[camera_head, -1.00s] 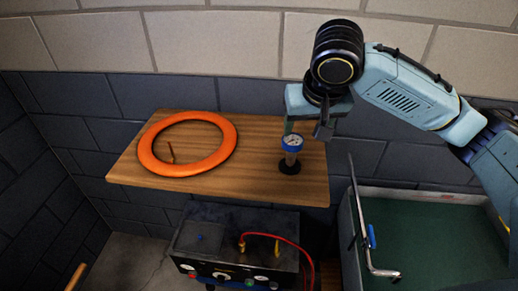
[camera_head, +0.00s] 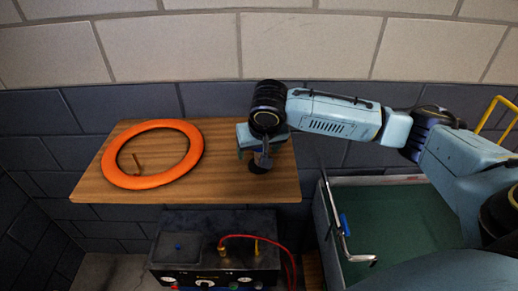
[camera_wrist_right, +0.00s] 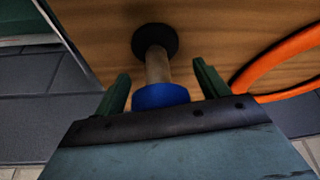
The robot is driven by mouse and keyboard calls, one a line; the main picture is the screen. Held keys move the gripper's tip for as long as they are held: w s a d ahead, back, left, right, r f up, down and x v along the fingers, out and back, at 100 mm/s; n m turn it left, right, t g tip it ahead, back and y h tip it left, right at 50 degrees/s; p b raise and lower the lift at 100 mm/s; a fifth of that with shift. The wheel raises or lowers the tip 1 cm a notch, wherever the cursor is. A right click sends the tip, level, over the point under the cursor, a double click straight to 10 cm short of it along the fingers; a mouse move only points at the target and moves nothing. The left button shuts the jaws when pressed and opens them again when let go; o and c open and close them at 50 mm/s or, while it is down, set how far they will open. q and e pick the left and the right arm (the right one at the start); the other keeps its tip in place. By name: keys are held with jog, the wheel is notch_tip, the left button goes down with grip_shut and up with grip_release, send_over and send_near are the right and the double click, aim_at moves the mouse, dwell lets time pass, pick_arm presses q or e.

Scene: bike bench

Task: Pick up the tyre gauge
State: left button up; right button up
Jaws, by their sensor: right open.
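The tyre gauge (camera_head: 260,165) stands upright on the right part of the wooden shelf, mostly hidden behind my right gripper in the head view. In the right wrist view, its blue head (camera_wrist_right: 160,96), tan stem and round black base show. My right gripper (camera_head: 262,157) is lowered over the gauge. In the right wrist view its two green fingers (camera_wrist_right: 160,92) are apart, one on each side of the gauge, with gaps visible on both sides. My left gripper is not in view.
The wooden shelf (camera_head: 220,188) also holds an orange ring (camera_head: 113,172) on its left, with a small brown peg inside it. Below stands a dark box (camera_head: 215,255) with a red cable. A green-floored bin (camera_head: 400,220) with a metal handle is at the right. A brick wall stands behind.

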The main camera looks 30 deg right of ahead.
jog(key=shift+f, duration=0.2)
jog(key=c, duration=1.1)
jog(key=shift+r, duration=0.15)
